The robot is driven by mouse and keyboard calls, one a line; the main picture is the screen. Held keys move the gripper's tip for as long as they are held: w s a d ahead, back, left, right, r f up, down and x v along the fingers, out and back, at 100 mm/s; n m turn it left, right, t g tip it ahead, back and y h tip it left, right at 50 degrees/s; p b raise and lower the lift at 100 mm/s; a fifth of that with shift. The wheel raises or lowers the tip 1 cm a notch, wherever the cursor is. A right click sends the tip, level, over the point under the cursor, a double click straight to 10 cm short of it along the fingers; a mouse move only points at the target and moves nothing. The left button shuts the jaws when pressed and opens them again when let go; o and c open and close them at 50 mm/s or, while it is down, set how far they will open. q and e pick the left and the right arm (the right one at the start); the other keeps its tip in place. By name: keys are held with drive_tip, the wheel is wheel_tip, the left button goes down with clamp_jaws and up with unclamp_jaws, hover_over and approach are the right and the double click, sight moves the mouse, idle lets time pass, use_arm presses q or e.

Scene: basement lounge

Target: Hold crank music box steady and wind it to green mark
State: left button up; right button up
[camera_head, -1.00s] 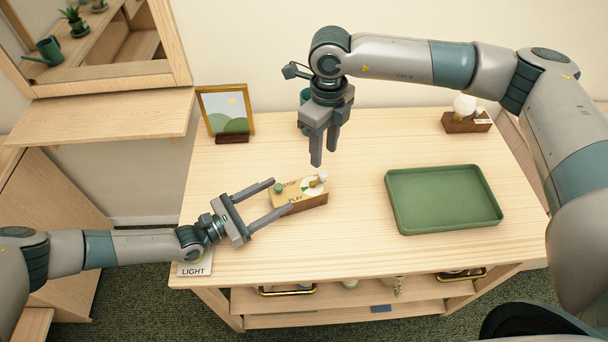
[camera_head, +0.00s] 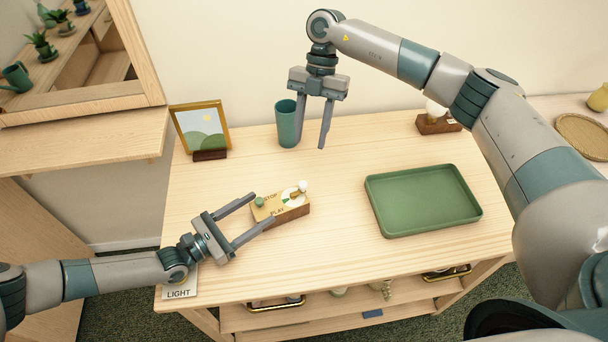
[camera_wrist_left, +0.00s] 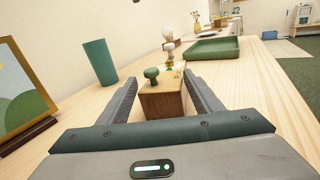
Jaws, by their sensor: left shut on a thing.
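The music box (camera_head: 283,207), a small wooden block marked STOP and PLAY, sits on the table between the fingers of my left gripper (camera_head: 256,215). The wrist view shows the box (camera_wrist_left: 161,100) with a finger along each side; my left gripper is shut on it. On its top are a green knob (camera_head: 260,202) and a pale dial with a green part (camera_head: 291,195). A crank with a white knob (camera_head: 303,186) stands at the dial, pointing to the far right. My right gripper (camera_head: 312,145) is open and empty, above the table behind the box.
A green cup (camera_head: 287,124) stands behind, close to my right gripper in the picture. A framed picture (camera_head: 202,128) stands at back left, a green tray (camera_head: 423,232) at right. A wooden block with a white bulb (camera_head: 436,123) is at back right. A LIGHT card (camera_head: 179,292) lies at front left.

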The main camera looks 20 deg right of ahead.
sight(303, 183)
drive_tip(key=shift+f, duration=0.1)
drive_tip(key=x, duration=1.1)
drive_tip(key=shift+s+a+f, duration=0.1)
drive_tip(key=shift+s+f, duration=0.05)
drive_tip(key=shift+f, duration=0.25)
clamp_jaws()
